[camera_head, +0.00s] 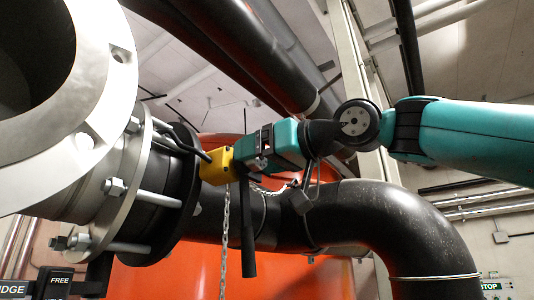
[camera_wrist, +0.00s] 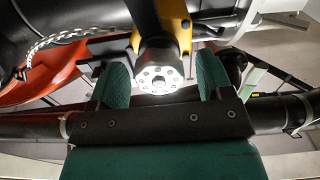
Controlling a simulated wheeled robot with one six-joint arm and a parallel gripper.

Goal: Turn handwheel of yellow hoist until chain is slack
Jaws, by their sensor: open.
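The yellow hoist (camera_head: 217,166) hangs beside the flanged joint, its black lever (camera_head: 248,230) pointing down. In the wrist view its yellow body (camera_wrist: 181,30) is at the top middle. A round silver handwheel with a ring of holes (camera_wrist: 158,70) faces the wrist camera. My gripper (camera_head: 250,153) is at the hoist's right side. In the wrist view its teal fingers (camera_wrist: 163,80) are open, one on each side of the handwheel, with gaps showing. A chain (camera_head: 225,240) hangs straight down below the hoist. A chain length (camera_wrist: 60,38) also runs at upper left in the wrist view.
A black elbow pipe (camera_head: 390,225) curves below my arm. A grey flange with long bolts (camera_head: 125,190) stands close on the left. A large orange tank (camera_head: 300,280) is behind. A black overhead pipe (camera_head: 235,45) runs above the hoist.

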